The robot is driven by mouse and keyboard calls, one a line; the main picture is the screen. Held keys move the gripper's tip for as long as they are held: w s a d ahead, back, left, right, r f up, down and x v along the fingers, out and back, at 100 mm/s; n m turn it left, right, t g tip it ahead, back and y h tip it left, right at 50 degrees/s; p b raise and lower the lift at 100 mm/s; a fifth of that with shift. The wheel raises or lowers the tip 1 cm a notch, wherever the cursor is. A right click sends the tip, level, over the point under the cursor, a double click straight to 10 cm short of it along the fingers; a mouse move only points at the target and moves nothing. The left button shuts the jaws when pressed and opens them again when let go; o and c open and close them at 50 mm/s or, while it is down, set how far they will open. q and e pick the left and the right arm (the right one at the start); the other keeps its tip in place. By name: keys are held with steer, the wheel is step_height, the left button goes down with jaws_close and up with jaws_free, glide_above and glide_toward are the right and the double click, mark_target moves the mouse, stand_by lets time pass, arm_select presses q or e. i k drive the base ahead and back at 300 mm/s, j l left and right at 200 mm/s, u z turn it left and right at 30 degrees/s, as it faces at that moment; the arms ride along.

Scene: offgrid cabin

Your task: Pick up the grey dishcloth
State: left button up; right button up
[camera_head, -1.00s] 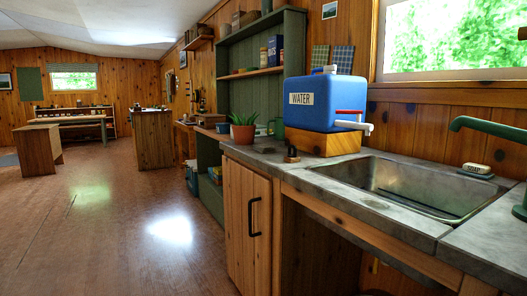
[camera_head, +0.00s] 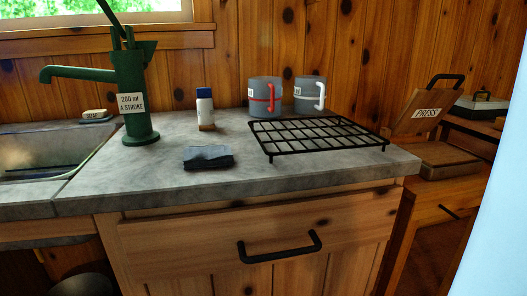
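The grey dishcloth (camera_head: 208,157) lies folded on the grey stone counter (camera_head: 300,180), near its front edge, between the green hand pump and the black wire rack. It looks dark grey with a darker, bluish lower fold. Nothing covers it. Neither of my grippers is in view.
A green pump (camera_head: 133,100) stands beside the sink (camera_head: 40,155) at left. A small white bottle with a blue cap (camera_head: 205,108), two grey mugs (camera_head: 265,98) (camera_head: 309,95) and a black wire rack (camera_head: 318,136) stand around the cloth. A drawer (camera_head: 270,240) is below. A wooden press (camera_head: 425,115) stands right.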

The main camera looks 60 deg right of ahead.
mark_target(196, 157)
steer(key=z, duration=1.35)
steer(key=l+u, duration=0.35)
